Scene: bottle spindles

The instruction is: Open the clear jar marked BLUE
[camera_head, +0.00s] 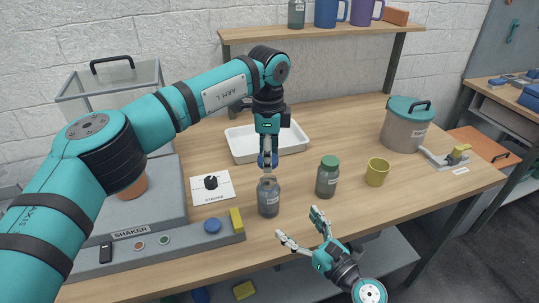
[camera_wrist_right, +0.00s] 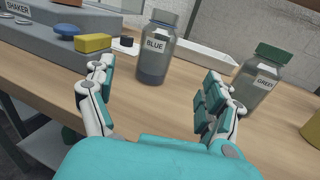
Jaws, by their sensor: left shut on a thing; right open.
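The clear jar marked BLUE (camera_head: 268,198) stands upright on the table, and its label shows in the right wrist view (camera_wrist_right: 155,60). Its grey neck has no blue lid on it. My left gripper (camera_head: 267,152) points down above the jar, shut on a blue lid (camera_head: 267,161), with a small gap between lid and jar; the fingers partly hide the lid. My right gripper (camera_head: 299,225) is open and empty in front of the jar at the table's front edge. In the right wrist view (camera_wrist_right: 158,78) the jar stands beyond its spread fingers, apart from them.
A green-lidded jar (camera_head: 327,180) and a yellow cup (camera_head: 376,172) stand to the right. A white tray (camera_head: 240,153) lies behind, a grey shaker (camera_head: 130,245) left, a dial plate (camera_head: 222,193) beside the jar. A teal-lidded pot (camera_head: 404,130) stands far right.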

